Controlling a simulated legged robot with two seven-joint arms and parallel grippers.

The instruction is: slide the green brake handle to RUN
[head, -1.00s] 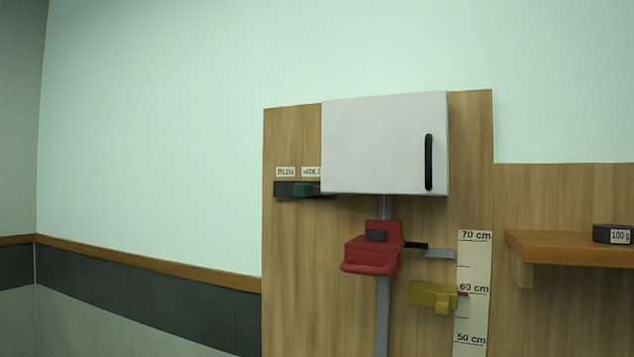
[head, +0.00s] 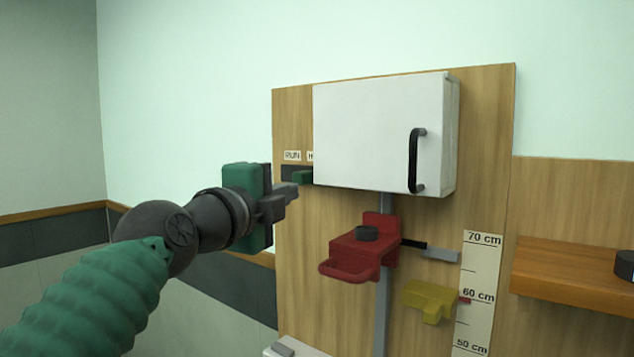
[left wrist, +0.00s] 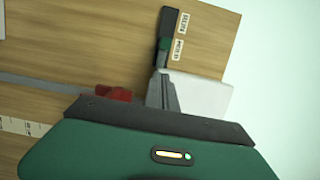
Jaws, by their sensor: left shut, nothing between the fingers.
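The green brake handle (head: 303,177) sits in a dark horizontal slot (head: 288,173) at the upper left of the wooden panel. The RUN label (head: 292,155) is above the slot's left part; the HOLD label is mostly hidden by the white box. In the left wrist view the green handle (left wrist: 164,44) is beside the HOLD label (left wrist: 178,50), with the RUN label (left wrist: 184,25) farther along. My left gripper (head: 294,190) is shut and empty, its fingertips close to the handle. I cannot tell whether they touch it. My right gripper is not in view.
A white box (head: 365,130) with a black door handle stands out from the panel, right beside the slot. Below it a red carriage (head: 365,245) with a black weight sits on a grey rail. A yellow block (head: 428,298) and a wooden shelf (head: 570,270) are to the right.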

